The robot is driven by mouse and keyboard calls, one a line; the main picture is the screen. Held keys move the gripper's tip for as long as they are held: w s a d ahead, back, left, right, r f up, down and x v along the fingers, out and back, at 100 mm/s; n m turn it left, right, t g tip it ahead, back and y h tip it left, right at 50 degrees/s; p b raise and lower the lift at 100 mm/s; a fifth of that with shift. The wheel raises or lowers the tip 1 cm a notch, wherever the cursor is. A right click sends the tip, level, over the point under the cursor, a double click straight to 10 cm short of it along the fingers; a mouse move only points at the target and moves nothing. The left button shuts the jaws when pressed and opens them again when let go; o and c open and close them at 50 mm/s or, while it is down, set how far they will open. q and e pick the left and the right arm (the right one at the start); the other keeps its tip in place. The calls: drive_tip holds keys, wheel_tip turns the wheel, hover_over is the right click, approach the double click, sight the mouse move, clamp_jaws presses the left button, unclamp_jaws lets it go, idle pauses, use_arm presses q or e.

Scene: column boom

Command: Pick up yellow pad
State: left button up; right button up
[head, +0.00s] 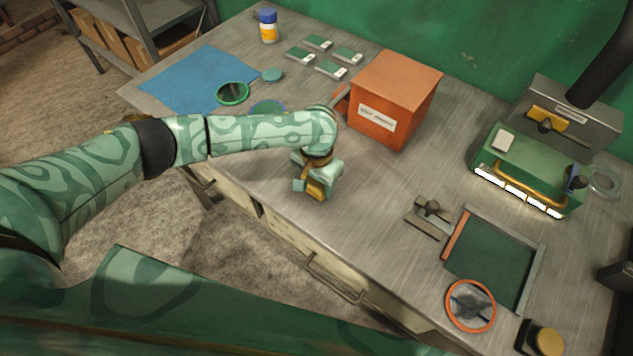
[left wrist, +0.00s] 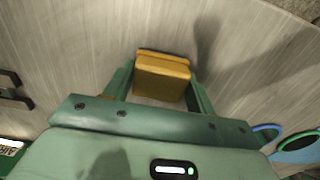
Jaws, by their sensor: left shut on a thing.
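The yellow pad (left wrist: 162,75) is a small, thick block between the two green fingers of my left gripper in the left wrist view. In the head view, my left gripper (head: 316,183) is over the front part of the metal bench, left of the orange box, pointing down. The pad (head: 316,190) shows there only as a yellow patch, partly hidden by the fingers. My left gripper is shut on the pad. I cannot tell whether the pad touches the bench top or is just above it. My right gripper is not in view.
An orange box (head: 394,98) stands behind and right of my left gripper. A green machine with lights (head: 525,172) and a dark tray (head: 495,258) are to the right. A blue mat (head: 190,75) lies at the left. The bench's front edge is close to my gripper.

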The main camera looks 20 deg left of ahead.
sight(317, 183)
use_arm(q)
wheel_tip(317, 183, up, 4)
drive_tip(key=shift+s+d+f+p, duration=0.15)
drive_tip(key=shift+f+p, duration=0.05)
drive_tip(key=shift+p, duration=0.65)
drive_tip(key=s+d+r+p, duration=0.6)
drive_tip(key=s+r, duration=0.2)
drive_tip(key=s, duration=0.4)
drive_tip(key=shift+d+r, duration=0.3)
drive_tip(key=shift+r, duration=0.05)
drive_tip(key=shift+o, duration=0.5)
drive_tip(key=shift+w, duration=0.1)
